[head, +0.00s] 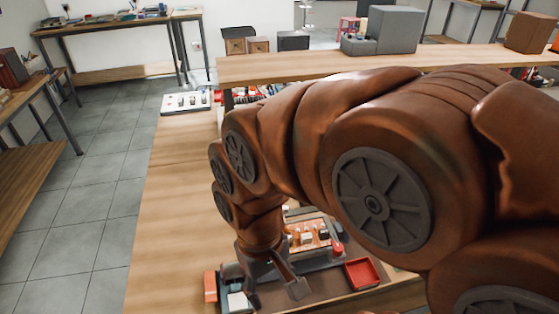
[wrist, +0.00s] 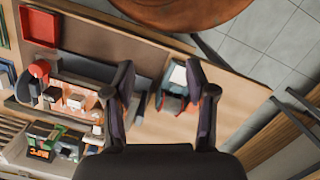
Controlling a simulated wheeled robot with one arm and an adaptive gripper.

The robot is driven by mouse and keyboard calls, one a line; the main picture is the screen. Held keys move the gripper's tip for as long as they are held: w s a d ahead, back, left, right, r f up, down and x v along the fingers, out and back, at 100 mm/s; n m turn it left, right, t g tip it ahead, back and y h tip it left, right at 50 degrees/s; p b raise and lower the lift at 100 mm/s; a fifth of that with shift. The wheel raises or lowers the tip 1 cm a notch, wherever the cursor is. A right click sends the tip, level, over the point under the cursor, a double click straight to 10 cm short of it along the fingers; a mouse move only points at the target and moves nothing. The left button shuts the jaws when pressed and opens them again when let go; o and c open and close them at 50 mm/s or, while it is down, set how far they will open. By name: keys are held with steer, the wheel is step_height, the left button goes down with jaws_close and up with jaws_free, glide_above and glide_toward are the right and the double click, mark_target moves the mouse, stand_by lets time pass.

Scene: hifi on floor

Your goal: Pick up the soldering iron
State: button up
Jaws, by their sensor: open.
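I cannot make out the soldering iron for certain in either view. My gripper (head: 272,282) points down over the workbench at the bottom of the head view. In the wrist view my gripper (wrist: 160,75) has its two dark fingers spread wide, with nothing held between them. The white block also shows in the head view (head: 238,302). My arm hides much of the bench in the head view.
A red tray (head: 362,273) lies right of my gripper; the wrist view shows it at upper left (wrist: 39,27). Several small parts (wrist: 75,101) stand beside the left finger. A raised shelf (head: 300,66) crosses behind. The bench's left part (head: 175,210) is clear.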

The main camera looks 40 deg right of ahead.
steer(key=w+d+r+m+p, duration=0.1)
steer(key=w+d+r+m, duration=0.15)
steer(key=w, duration=0.25)
steer(key=w+d+r+m, duration=0.1)
steer(key=w+d+m, duration=0.1)
steer(key=w+m, duration=0.25)
steer(key=w+d+m+p, duration=0.1)
steer(key=w+d+m, duration=0.4)
steer(key=w+d, duration=0.2)
steer(key=w+d+f+m+t+p, duration=0.1)
steer(key=w+d+m, duration=0.4)
steer(key=w, duration=0.3)
steer(key=w+d+f+m+p, duration=0.1)
steer(key=w+d+m, duration=0.4)
steer(key=w+d, duration=0.2)
steer(key=shift+w+d+f+t, duration=0.1)
steer(key=shift+w+d+t, duration=0.1)
steer(key=shift+d, duration=0.25)
steer(key=shift+w+d+f+t, duration=0.1)
steer(key=shift+d+t, duration=0.1)
steer(key=shift+d, duration=0.2)
steer(key=shift+w+d+f+m+p, duration=0.25)
steer(key=shift+d+m+p, duration=0.05)
step_height(320, 180, down, 2)
steer(key=shift+f+p, duration=0.2)
steer(key=shift+p, duration=0.15)
steer(key=shift+w+f+p, duration=0.2)
steer(key=shift+f+p, duration=1.1)
steer(key=shift+f, duration=1.35)
jaws_close()
